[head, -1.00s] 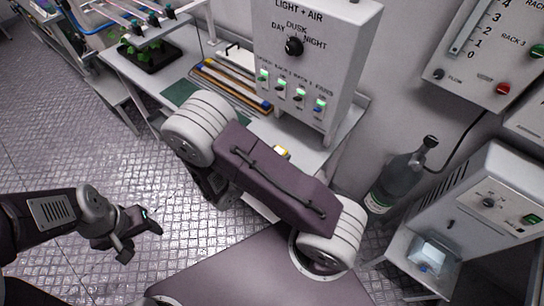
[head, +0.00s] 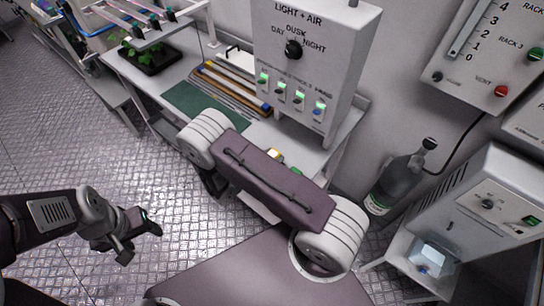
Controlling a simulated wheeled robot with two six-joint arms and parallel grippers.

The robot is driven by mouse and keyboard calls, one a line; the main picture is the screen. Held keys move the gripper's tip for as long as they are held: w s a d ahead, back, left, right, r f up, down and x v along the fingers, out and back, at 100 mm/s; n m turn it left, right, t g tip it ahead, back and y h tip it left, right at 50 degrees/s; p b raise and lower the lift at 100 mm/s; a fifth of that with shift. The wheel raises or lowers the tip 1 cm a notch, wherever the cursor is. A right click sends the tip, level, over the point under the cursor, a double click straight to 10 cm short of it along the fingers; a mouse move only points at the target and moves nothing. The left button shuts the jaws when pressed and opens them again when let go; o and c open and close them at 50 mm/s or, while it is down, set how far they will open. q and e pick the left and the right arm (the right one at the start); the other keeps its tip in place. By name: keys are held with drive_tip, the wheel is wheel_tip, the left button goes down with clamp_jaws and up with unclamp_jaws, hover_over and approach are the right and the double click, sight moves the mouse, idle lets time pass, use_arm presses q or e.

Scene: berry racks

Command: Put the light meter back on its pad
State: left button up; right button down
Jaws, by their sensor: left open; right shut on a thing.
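A small yellow-and-white thing, which looks like the light meter (head: 273,154), shows just behind my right upper arm, over the white bench. Most of it is hidden by the arm. My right gripper (head: 285,162) is almost wholly hidden there too; only a small dark and green bit shows beside the meter, and it is shut on it. A dark green pad (head: 198,105) lies flat and bare on the bench, left of the meter and partly hidden by my arm's elbow. My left gripper (head: 139,239) is open and empty over the metal floor, away from the bench.
The light and air control box (head: 309,70) stands at the back of the bench. Several long strips (head: 230,86) lie between it and the pad. A plant tray (head: 150,57) is at the far left. A grey bottle (head: 395,180) and a cabinet (head: 470,210) stand right.

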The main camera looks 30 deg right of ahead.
drive_tip(key=c, duration=0.9)
unclamp_jaws()
drive_tip(key=shift+f, duration=0.15)
drive_tip(key=shift+r+p, duration=0.35)
drive_tip(key=b+v, duration=0.2)
drive_tip(key=v, duration=1)
drive_tip(key=s+d+r+m+g+y, duration=0.2)
drive_tip(key=s+d+m+g+y, duration=0.2)
drive_tip(key=s+m+g+y, duration=0.75)
drive_tip(key=w+r+m+t, duration=0.1)
drive_tip(key=m+t, duration=0.1)
drive_tip(key=m, duration=0.1)
drive_tip(key=w+a+r+m+t+y, duration=0.1)
drive_tip(key=m+t, duration=0.2)
drive_tip(key=m, duration=0.1)
drive_tip(key=w+r+m+t, duration=0.1)
drive_tip(key=r+m+t, duration=0.1)
drive_tip(key=m, duration=0.2)
drive_tip(key=shift+w+a+m, duration=0.15)
drive_tip(key=shift+w+m, duration=0.05)
drive_tip(key=shift+m, duration=0.05)
drive_tip(key=shift+s, duration=0.15)
